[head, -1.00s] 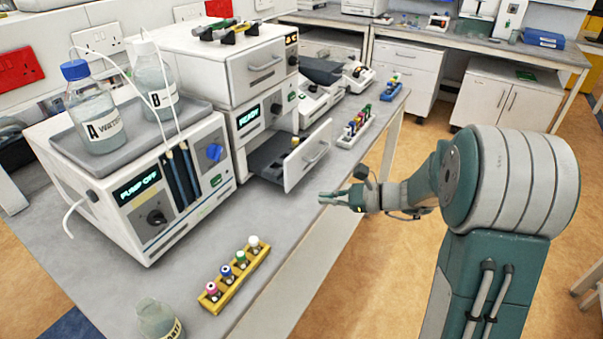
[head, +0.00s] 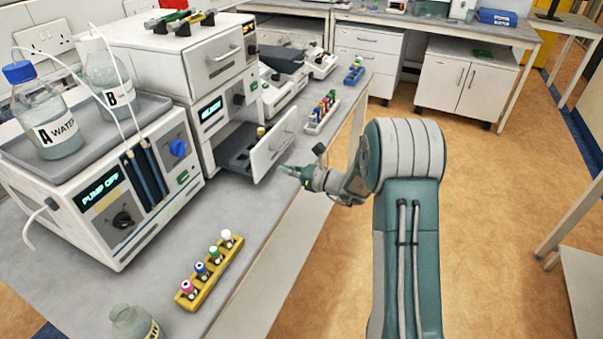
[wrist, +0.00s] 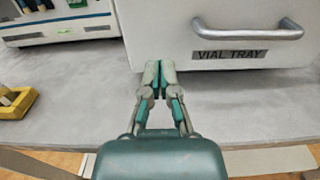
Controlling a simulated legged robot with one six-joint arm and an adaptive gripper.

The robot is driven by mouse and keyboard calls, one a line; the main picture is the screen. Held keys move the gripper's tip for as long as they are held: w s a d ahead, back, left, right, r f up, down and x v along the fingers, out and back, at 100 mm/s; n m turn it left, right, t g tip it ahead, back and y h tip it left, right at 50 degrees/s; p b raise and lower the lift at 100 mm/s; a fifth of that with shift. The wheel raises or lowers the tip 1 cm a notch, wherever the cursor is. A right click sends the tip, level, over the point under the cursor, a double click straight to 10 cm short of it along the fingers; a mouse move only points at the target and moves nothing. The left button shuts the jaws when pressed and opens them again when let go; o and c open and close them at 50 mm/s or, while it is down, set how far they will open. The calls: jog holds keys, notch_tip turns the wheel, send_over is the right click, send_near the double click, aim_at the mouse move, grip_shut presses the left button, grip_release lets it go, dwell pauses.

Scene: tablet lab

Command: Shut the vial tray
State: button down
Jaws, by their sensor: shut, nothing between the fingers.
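The vial tray (head: 268,149) is a white-fronted drawer standing open from the lower part of the white machine whose display is lit. A yellow-topped vial (head: 260,132) shows inside it, behind the front panel. In the wrist view the tray's front panel (wrist: 158,28) carries the label VIAL TRAY (wrist: 228,54) and a grey bar handle (wrist: 250,33). My gripper (head: 284,171) is shut and empty, near the lower right of the panel in the head view. In the wrist view my gripper (wrist: 158,66) points at the panel's lower edge, left of the handle. I cannot tell whether it touches.
The pump unit (head: 105,185) with bottles A (head: 52,125) and B (head: 108,75) stands left of the tray. A yellow vial rack (head: 210,272) lies on the bench in front. Another rack (head: 321,112) stands beyond the tray. Open floor lies right of the bench.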

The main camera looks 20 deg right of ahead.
aim_at(263, 162)
jog(key=shift+x, duration=2.4)
jog(key=x, duration=1.3)
jog(key=shift+w+a, duration=0.1)
jog(key=shift+a, duration=0.15)
jog(key=shift+d+r, duration=0.1)
jog(key=shift+d, duration=0.1)
jog(key=shift+w, duration=0.1)
jog(key=shift+a+r, duration=0.1)
jog(key=shift+a, duration=0.05)
